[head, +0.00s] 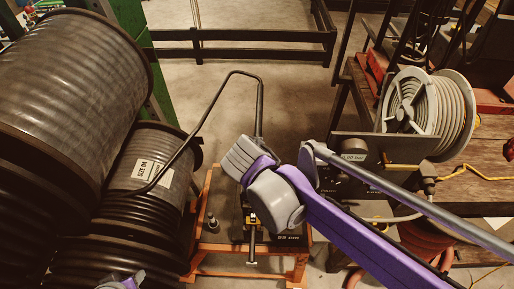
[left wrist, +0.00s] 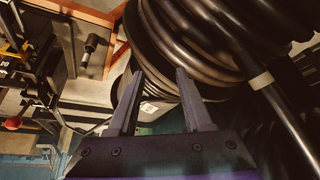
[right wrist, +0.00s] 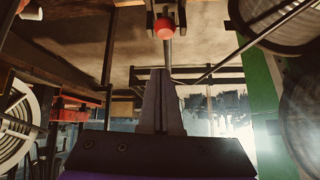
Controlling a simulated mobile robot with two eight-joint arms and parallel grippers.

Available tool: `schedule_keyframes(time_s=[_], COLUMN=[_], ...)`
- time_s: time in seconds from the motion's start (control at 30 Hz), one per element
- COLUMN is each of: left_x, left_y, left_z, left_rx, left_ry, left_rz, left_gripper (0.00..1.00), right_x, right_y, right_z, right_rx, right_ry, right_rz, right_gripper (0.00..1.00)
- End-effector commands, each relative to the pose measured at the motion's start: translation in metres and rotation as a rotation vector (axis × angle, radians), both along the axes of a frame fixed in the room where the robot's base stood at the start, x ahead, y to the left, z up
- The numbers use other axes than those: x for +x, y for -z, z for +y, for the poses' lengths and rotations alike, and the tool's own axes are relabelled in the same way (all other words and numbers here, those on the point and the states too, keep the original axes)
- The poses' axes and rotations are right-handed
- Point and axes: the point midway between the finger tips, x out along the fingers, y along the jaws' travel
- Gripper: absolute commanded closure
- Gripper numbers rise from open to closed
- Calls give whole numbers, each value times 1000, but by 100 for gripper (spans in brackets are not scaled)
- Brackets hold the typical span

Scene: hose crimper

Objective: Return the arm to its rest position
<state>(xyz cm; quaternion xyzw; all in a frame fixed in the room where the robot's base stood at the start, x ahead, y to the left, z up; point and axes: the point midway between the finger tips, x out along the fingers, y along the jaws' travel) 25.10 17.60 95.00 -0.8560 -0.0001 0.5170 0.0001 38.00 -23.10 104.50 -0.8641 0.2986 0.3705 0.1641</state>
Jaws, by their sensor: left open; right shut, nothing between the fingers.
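My left gripper (left wrist: 158,75) is open and empty in the left wrist view, with its fingers pointing toward the hose spools. In the head view only a small grey and purple piece of my left arm shows at the bottom edge. My right gripper (right wrist: 163,75) is shut and empty in the right wrist view. A red knob (right wrist: 164,29) on a rod shows just beyond its fingertips; I cannot tell the gap. In the head view my right arm reaches in from the right over the crimper (head: 284,238), and its wrist hides the fingers and part of the machine.
Large black hose spools (head: 75,85) crowd the left, a lower one labelled (head: 142,170). The crimper sits on an orange stand (head: 213,263) with a small dark fitting (head: 212,222). A grey hose reel (head: 440,105) and wooden table (head: 475,190) stand right. Open floor (head: 290,100) lies behind.

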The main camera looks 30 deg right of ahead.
Motion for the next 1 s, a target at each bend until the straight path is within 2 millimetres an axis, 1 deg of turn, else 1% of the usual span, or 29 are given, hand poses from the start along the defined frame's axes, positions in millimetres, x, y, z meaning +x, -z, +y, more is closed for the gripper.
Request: schedule_keyframes(time_s=[0.47,0.57,0.67,0.73,0.8,0.9,1.0], left_x=[0,0,0,0,0,0,0], left_y=[0,0,0,0,0,0,0], left_z=[0,0,0,0,0,0,0], left_rx=[0,0,0,0,0,0,0], left_ry=[0,0,0,0,0,0,0], left_rz=[0,0,0,0,0,0,0], left_gripper=[50,50,50,50,50,50,50], right_x=[0,-5,-24,-45,-66,-93,-113], right_y=[0,4,17,32,48,68,84], right_z=[0,0,4,9,17,30,41], right_rx=[-1,0,3,8,17,26,32], right_ry=[-1,-18,-89,-177,-283,-437,-566], right_rz=[0,15,71,129,181,233,257], right_gripper=[100,100,100,100,100,100,100])
